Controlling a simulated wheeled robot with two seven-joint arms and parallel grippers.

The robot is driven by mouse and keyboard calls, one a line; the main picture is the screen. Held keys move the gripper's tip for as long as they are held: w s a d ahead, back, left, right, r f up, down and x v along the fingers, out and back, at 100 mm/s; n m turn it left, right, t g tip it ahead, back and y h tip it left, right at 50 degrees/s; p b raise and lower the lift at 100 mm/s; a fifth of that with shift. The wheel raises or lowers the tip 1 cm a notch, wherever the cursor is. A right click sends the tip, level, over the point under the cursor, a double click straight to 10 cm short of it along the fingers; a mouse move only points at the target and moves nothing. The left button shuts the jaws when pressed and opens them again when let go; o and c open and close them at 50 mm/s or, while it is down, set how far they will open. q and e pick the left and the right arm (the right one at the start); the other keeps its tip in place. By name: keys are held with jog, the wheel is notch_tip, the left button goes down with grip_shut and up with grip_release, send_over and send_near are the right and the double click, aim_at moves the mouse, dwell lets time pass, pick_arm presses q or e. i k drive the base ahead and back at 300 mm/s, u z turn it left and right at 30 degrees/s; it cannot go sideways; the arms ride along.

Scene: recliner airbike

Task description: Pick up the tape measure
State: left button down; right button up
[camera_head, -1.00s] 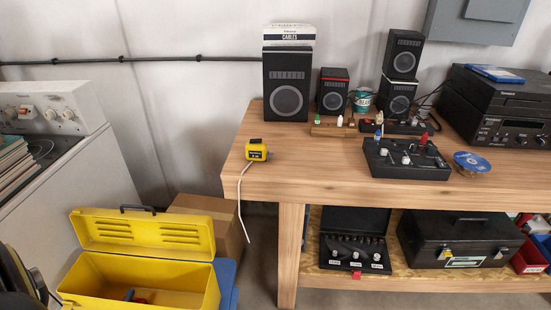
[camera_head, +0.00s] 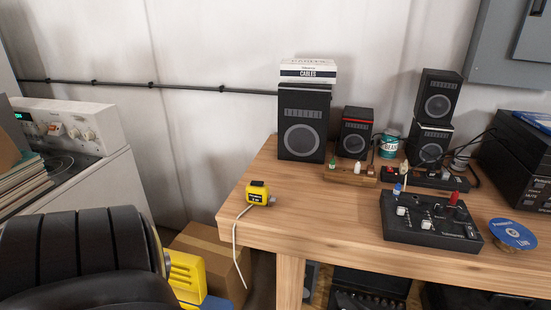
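The yellow and black tape measure (camera_head: 259,194) sits on the wooden workbench (camera_head: 310,214), near its left edge. A pale cord or strip runs from beside it over the bench edge and hangs down. Nothing is holding the tape measure. Neither of my grippers shows in the head view.
A speaker (camera_head: 304,124) with a cables box (camera_head: 308,71) on top stands behind the tape measure. A black mixer (camera_head: 431,222) lies to the right. A cardboard box (camera_head: 212,252) and a yellow toolbox (camera_head: 186,274) are below left. The bench front is clear.

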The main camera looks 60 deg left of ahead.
aim_at(255, 195)
jog(key=z, duration=0.2)
jog(key=i, duration=0.15)
jog(key=u, duration=2.2)
jog(key=i, duration=0.5)
jog(key=u, duration=0.3)
jog(key=k, duration=0.55)
jog(key=z, duration=0.75)
jog(key=i, duration=0.55)
jog(key=z, duration=0.05)
